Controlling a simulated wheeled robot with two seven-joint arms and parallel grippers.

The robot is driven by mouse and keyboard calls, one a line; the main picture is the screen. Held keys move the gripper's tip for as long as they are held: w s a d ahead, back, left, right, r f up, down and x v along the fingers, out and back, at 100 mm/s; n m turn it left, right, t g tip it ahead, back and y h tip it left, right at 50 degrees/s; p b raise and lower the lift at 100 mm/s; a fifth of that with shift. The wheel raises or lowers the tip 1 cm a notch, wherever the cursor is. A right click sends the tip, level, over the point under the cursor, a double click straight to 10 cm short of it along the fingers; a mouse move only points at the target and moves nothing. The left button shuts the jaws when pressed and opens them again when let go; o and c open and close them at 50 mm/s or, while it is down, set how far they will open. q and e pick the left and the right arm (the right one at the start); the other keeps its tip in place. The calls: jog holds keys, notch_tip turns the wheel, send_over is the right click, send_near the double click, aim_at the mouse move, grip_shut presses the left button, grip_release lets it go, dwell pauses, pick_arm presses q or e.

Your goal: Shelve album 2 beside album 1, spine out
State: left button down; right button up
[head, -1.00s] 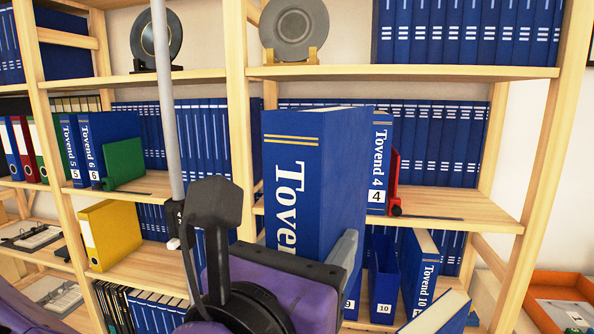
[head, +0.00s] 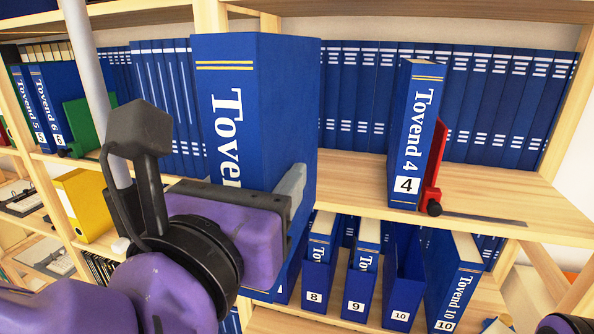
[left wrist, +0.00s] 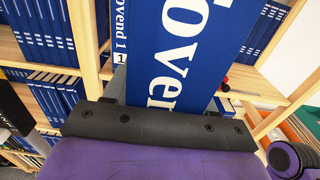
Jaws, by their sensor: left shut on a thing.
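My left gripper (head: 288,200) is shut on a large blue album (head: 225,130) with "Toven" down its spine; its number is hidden. It holds the album upright, spine towards me, in front of the middle shelf. The held album also fills the middle of the left wrist view (left wrist: 175,50). Album 1 (left wrist: 122,25), with a white "1" label, shows just left of it in that view, beside a wooden post; the head view hides it. Album 4 (head: 415,130) stands spine out on the shelf, against a red bookend (head: 436,160). My right gripper is not in view.
The middle shelf (head: 350,180) has bare wood left of album 4 and right of the bookend. Blue albums line its back. Albums 8, 9 and 10 (head: 457,285) and an open blue box (head: 403,285) are below. Albums 5 and 6 (head: 48,110) and a green bookend stand left.

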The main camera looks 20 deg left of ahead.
pick_arm(q)
jog(key=shift+r, duration=0.1)
jog(key=w+f+p, duration=0.3)
jog(key=w+p, duration=0.6)
jog(key=w, duration=1.7)
jog(key=shift+a, duration=0.15)
dwell(1.0)
jog(key=shift+r, duration=0.1)
